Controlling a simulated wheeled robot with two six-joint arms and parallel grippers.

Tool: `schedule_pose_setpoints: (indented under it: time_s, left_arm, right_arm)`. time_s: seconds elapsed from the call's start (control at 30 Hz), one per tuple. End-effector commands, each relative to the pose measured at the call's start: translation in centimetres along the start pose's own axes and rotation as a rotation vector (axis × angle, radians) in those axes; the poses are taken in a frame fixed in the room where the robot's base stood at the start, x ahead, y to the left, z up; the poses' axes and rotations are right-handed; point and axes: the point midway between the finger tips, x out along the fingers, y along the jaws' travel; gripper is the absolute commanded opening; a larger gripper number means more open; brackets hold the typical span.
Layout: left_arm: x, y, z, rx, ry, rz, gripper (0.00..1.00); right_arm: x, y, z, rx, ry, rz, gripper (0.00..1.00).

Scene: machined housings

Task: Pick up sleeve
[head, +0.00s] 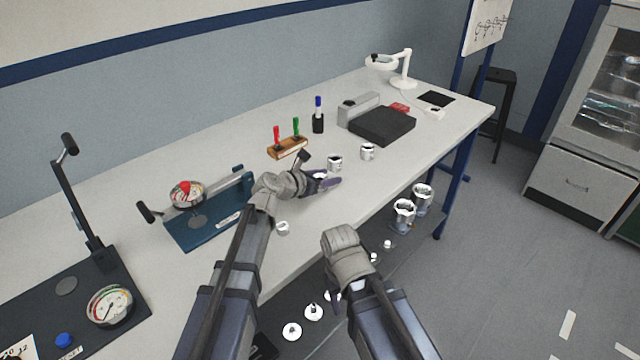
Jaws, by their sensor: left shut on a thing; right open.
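My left gripper (328,183) is low over the middle of the white bench, shut on a small pale part that I take to be the sleeve (320,175). The fingers hide most of it, and I cannot tell whether it touches the bench top. Two small metal cylindrical parts, one nearer (335,163) and one farther (368,152), stand just beyond the gripper. Another small metal part (282,228) sits near the bench's front edge, beside my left arm. My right gripper (345,248) is open in front of the bench edge; its wrist hides most of the fingers.
A blue fixture with a gauge (205,220) and a dark press base (70,310) stand left. A wooden block with coloured handles (288,148), a pen holder (318,123) and a black box (382,126) stand behind. Two metal cups (404,215) and several small parts are on a lower shelf.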

Motion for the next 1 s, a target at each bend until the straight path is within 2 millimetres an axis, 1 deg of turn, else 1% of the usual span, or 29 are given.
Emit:
schedule_pose_setpoints:
  time_s: [0.03,0.4,0.43,0.83,1.0]
  left_arm:
    - [-0.01,0.0,0.0,0.0,0.0,0.0,0.43]
    - [0.0,0.0,-0.01,0.0,0.0,0.0,0.01]
    - [0.0,0.0,-0.01,0.0,0.0,0.0,0.0]
    - [-0.01,0.0,0.03,0.0,0.0,0.0,0.0]
    - [-0.2,0.0,0.48,0.0,0.0,0.0,0.0]
  right_arm:
    - [0.0,0.0,0.0,0.0,0.0,0.0,0.5]
    - [0.0,0.0,0.0,0.0,0.0,0.0,0.5]
    - [0.0,0.0,0.0,0.0,0.0,0.0,0.5]
    - [-0.02,0.0,0.0,0.0,0.0,0.0,0.5]
    - [-0.51,0.05,0.03,0.0,0.0,0.0,0.5]
